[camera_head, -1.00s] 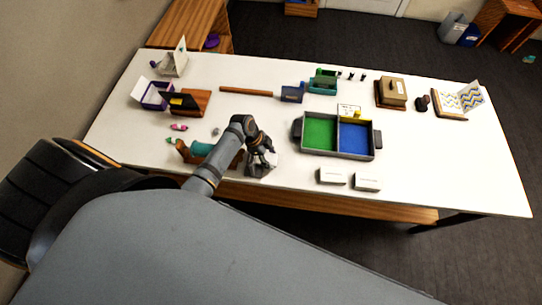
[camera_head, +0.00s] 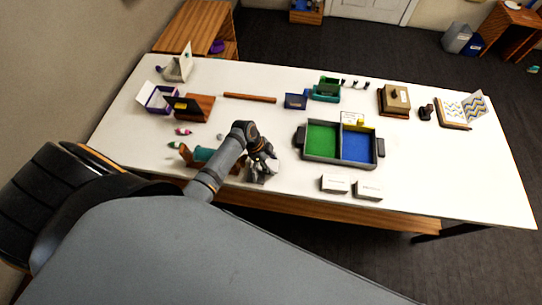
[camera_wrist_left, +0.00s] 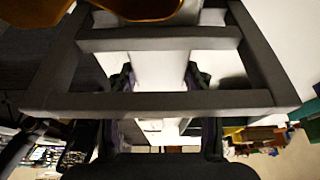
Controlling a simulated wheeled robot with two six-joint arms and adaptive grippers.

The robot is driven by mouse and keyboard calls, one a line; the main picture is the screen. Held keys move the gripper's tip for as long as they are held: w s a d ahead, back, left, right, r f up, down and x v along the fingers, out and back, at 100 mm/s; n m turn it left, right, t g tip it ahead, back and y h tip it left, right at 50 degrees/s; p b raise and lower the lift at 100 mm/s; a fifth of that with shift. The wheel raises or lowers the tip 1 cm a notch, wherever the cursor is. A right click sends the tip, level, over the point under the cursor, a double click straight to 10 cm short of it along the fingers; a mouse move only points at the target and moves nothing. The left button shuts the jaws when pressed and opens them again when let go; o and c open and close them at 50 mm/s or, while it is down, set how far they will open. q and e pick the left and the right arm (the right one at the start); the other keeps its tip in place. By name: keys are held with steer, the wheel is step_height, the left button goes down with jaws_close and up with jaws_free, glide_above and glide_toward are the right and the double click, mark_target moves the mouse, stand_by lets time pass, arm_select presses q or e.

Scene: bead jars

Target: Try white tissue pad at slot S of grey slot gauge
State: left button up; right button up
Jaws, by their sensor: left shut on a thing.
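The grey slot gauge (camera_wrist_left: 160,101) spans the left wrist view as a frame of grey bars. In the head view the gauge (camera_head: 259,178) is a small grey shape at the table's near edge, mostly behind my left gripper (camera_head: 264,161). In the left wrist view the white tissue pad (camera_wrist_left: 158,72) is between the two dark fingers of my left gripper (camera_wrist_left: 160,80), which is shut on it. The pad shows between two bars of the gauge; its lower part is covered by a bar. I cannot tell whether it touches the bars. My right gripper is out of view.
A brown stand with a teal roll (camera_head: 203,155) is just left of the gauge. A grey tray with green and blue halves (camera_head: 339,163) stands to the right, with two white boxes (camera_head: 335,184) in front. The table between gauge and wooden bar (camera_head: 249,98) is mostly clear.

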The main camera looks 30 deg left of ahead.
arm_select(q)
steer(key=shift+d, duration=0.1)
steer(key=shift+w+d, duration=0.3)
steer(key=shift+d, duration=0.7)
steer(key=shift+w+d, duration=0.25)
steer(key=shift+d, duration=0.7)
steer(key=shift+w+d, duration=0.3)
steer(key=shift+d, duration=0.7)
step_height(320, 180, up, 3)
steer(key=p, duration=0.3)
steer(key=shift+r, duration=0.15)
steer(key=shift+r+p, duration=0.45)
steer(key=shift+r, duration=2.4)
